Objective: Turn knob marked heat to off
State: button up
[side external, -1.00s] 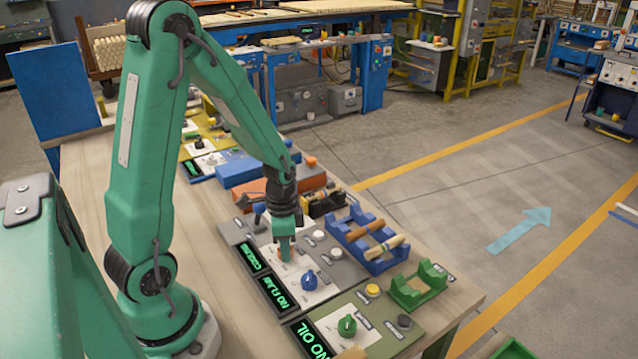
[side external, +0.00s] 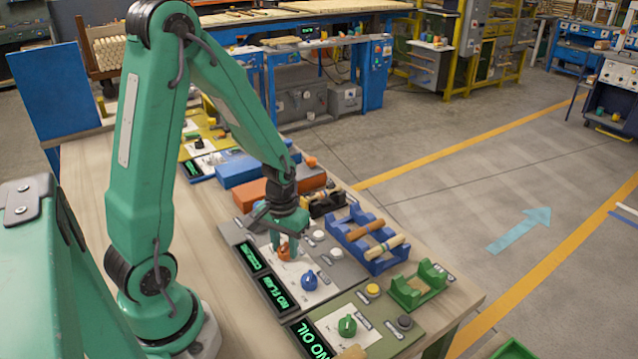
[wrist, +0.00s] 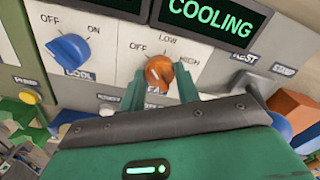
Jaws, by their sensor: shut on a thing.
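An orange knob (wrist: 160,72) sits on a white plate with OFF, LOW and HIGH printed around it. It also shows in the side view (side external: 285,251), on the grey panel (side external: 335,265). My gripper (side external: 285,241) comes down from above, and its two green fingers (wrist: 161,77) are shut on the knob, one on each side. Which printed word the knob points to is not clear.
A blue knob (wrist: 69,52) marked OFF and ON is beside the orange one; it also shows in the side view (side external: 308,281). A green knob (side external: 347,326) is on the nearer panel. A blue rack (side external: 368,240) holds wooden rods. White buttons (side external: 318,236) are close to my gripper.

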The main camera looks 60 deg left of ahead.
aim_at(285, 245)
jog(key=shift+n, duration=1.9)
jog(key=o, duration=1)
jog(key=shift+r, duration=0.15)
jog(key=shift+r, duration=3.8)
